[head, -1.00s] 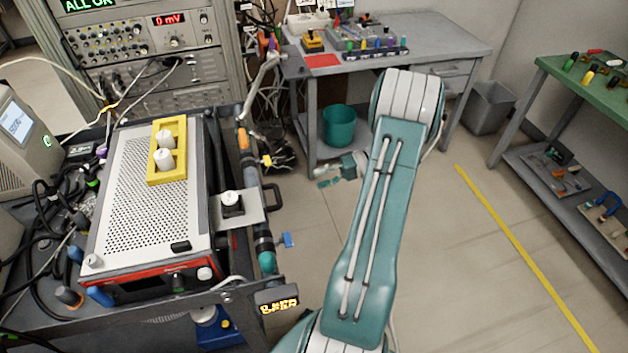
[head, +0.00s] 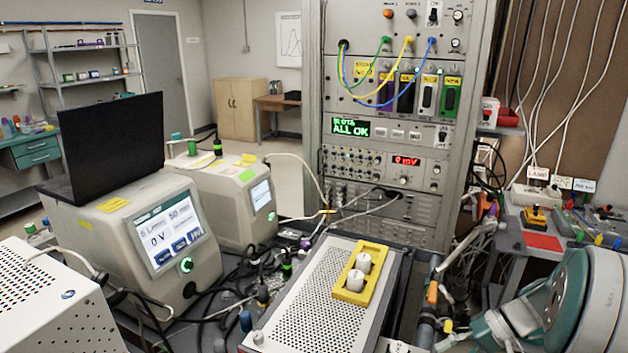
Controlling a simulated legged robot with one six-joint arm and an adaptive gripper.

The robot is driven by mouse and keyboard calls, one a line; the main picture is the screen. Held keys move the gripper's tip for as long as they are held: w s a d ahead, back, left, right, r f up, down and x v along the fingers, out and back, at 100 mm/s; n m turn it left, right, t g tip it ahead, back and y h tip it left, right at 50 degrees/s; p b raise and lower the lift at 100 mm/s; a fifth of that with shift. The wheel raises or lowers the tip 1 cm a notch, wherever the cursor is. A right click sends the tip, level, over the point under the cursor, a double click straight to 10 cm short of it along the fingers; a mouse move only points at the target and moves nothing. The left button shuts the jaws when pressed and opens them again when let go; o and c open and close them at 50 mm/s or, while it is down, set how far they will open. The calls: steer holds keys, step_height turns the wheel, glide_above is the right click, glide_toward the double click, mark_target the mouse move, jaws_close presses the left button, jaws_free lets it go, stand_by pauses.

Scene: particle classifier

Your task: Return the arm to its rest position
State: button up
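My arm (head: 572,305) shows at the lower right of the head view, with its teal and pale grey joint cut off by the picture's edge. My gripper (head: 452,341) is a small teal part at the bottom edge, left of that joint and beside the bench's right side. Its fingers are too small and cut off to tell whether they are open or shut. I see nothing held in it.
A perforated instrument (head: 322,290) carries a yellow holder (head: 378,257) with two white cylinders. A rack (head: 468,190) reads "ALL OK". Two beige instruments, a black laptop (head: 112,145) and loose cables crowd the left. A grey table (head: 590,250) stands at right.

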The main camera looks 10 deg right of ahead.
steer(key=s+a+r+n+t+h, duration=0.2)
steer(key=s+a+r+h, duration=0.2)
steer(key=a, duration=0.5)
steer(key=s+a+r+n+t+h, duration=0.1)
steer(key=s+a+r+n+h, duration=0.1)
steer(key=s+a+r+h, duration=0.3)
steer(key=s+a+r, duration=0.1)
steer(key=a+r, duration=0.1)
steer(key=a, duration=0.2)
steer(key=shift+a+r+t+h, duration=0.3)
steer(key=shift+t, duration=0.1)
steer(key=shift+s, duration=0.1)
